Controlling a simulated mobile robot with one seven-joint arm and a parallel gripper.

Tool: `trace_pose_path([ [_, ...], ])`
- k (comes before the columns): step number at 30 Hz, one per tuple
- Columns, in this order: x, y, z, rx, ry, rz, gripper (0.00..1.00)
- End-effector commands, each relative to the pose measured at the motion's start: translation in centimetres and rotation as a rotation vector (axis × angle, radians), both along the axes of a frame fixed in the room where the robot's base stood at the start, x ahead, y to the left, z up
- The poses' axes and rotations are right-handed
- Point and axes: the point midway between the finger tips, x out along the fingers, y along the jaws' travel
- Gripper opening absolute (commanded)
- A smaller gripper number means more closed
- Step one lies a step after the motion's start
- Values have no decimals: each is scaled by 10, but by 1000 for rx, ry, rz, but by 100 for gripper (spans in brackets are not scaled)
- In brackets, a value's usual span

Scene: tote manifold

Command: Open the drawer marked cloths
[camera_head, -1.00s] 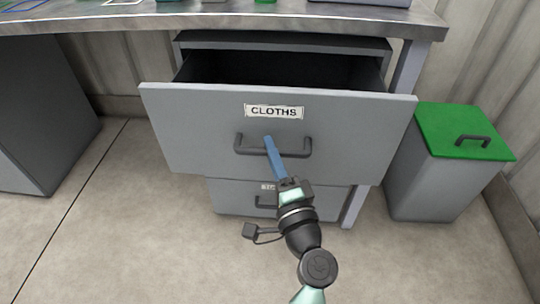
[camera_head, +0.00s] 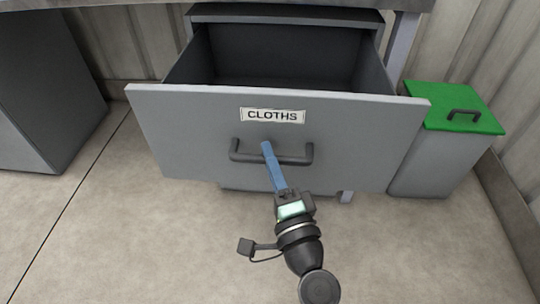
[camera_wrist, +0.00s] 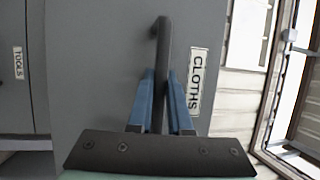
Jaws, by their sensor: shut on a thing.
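The grey drawer (camera_head: 200,125) with the CLOTHS label (camera_head: 272,115) stands well out from its cabinet, and its dark inside shows from above. It looks empty where I can see in. Its dark bar handle (camera_head: 240,155) runs across the front below the label. My gripper (camera_head: 267,148) is shut on the handle near its middle. In the wrist view, the blue fingers (camera_wrist: 160,95) lie on either side of the handle (camera_wrist: 163,45), with the CLOTHS label (camera_wrist: 197,80) beside them.
A grey bin with a green lid (camera_head: 455,108) stands close to the drawer's right side. A dark grey cabinet (camera_head: 50,90) is at the left. The floor (camera_head: 130,240) in front is clear. In the wrist view, a TOOLS label (camera_wrist: 18,63) shows at the left.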

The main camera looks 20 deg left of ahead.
Motion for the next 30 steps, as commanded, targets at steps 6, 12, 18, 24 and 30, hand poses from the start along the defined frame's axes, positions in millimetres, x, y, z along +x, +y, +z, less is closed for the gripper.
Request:
trace_pose_path([
  [6,0,-1,0,0,0,-1,0],
  [12,0,0,0,0,0,-1,47],
  [18,0,0,0,0,0,-1,47],
  [24,-7,-7,-3,-2,2,-3,47],
  [30,-36,-31,-10,0,5,-4,47],
])
